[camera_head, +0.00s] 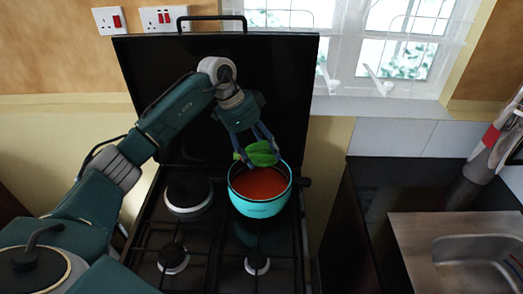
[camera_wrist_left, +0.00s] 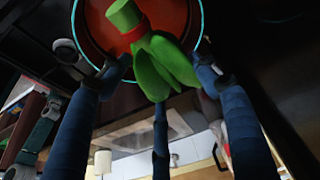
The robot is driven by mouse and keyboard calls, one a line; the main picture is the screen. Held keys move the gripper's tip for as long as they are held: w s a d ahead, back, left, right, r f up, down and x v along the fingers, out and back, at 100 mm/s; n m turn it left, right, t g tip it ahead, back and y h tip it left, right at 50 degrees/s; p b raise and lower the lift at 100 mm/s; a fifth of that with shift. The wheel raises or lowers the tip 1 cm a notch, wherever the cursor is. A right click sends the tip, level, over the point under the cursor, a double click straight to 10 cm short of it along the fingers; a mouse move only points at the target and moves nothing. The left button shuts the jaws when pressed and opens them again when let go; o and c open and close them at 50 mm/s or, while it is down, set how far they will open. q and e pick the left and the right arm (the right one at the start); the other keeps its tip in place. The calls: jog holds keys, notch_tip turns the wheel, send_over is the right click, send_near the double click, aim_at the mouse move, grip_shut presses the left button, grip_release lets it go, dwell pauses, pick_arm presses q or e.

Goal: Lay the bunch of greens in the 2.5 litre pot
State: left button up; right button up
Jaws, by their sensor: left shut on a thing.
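The bunch of greens (camera_head: 262,153) is bright green and sits at the fingertips of my left gripper (camera_head: 256,146), which is shut on it. In the left wrist view the greens (camera_wrist_left: 163,66) show a thick stem end with a red band, and leaves between the fingers of my left gripper (camera_wrist_left: 155,75). The turquoise pot (camera_head: 258,207) stands on the back right burner, with a reddish-brown inside. The greens are at the pot's far rim, over its opening; I cannot tell whether they touch it. The pot's rim (camera_wrist_left: 200,35) also shows behind the greens in the wrist view.
The black hob (camera_head: 215,237) has several burners, and its dark lid (camera_head: 150,85) stands raised behind the pot. A dark worktop (camera_head: 362,215) with a metal sink (camera_head: 415,232) lies to the right. A red and grey object (camera_head: 493,140) stands at the right edge.

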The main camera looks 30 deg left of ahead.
aim_at(261, 166)
pick_arm(q)
jog(key=shift+f+b, duration=3)
jog(key=shift+f, duration=0.05)
jog(key=shift+r, duration=0.1)
jog(key=o, duration=1.3)
jog(key=v, duration=1.2)
